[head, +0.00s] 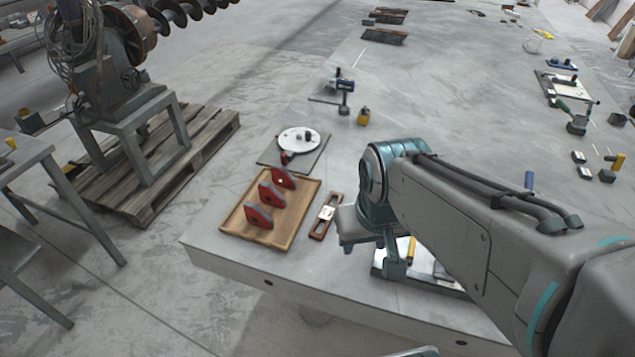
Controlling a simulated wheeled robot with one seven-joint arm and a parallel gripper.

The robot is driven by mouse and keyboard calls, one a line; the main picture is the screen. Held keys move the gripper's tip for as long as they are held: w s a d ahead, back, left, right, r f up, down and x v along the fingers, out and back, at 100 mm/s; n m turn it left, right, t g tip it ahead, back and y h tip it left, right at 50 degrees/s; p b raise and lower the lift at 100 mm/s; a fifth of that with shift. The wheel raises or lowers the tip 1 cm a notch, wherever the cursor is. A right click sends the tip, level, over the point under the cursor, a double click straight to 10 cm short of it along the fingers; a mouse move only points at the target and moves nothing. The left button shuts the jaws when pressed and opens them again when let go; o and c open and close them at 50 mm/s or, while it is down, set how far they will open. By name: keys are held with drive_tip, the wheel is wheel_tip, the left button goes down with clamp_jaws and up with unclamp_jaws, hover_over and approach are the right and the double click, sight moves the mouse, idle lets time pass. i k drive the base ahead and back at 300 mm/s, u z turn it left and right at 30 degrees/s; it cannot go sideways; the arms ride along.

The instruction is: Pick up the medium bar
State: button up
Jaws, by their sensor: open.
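I cannot tell for sure which thing is the medium bar. A narrow reddish-brown bar-like piece (326,216) with a pale middle lies on the table, just left of my gripper. Dark flat bar-like pieces (384,37) lie far back on the table. My gripper (371,258) points down over the table's near part, open, with nothing seen between its fingers. It is above and beside a white tray (379,262), which my arm partly hides.
A wooden tray (232,227) holds three red blocks (271,194). Behind it, a round white plate (299,139) sits on a dark sheet. A blue-and-grey tool (345,87) and a yellow item (363,116) stand farther back. Tools line the right side; the table's middle is clear.

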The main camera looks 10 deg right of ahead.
sight(327, 216)
drive_tip(key=z, duration=0.5)
drive_tip(key=k, duration=1.2)
drive_tip(key=u, duration=0.3)
drive_tip(key=i, duration=0.65)
drive_tip(key=u, duration=0.55)
drive_tip(key=i, duration=0.75)
drive_tip(key=z, duration=0.2)
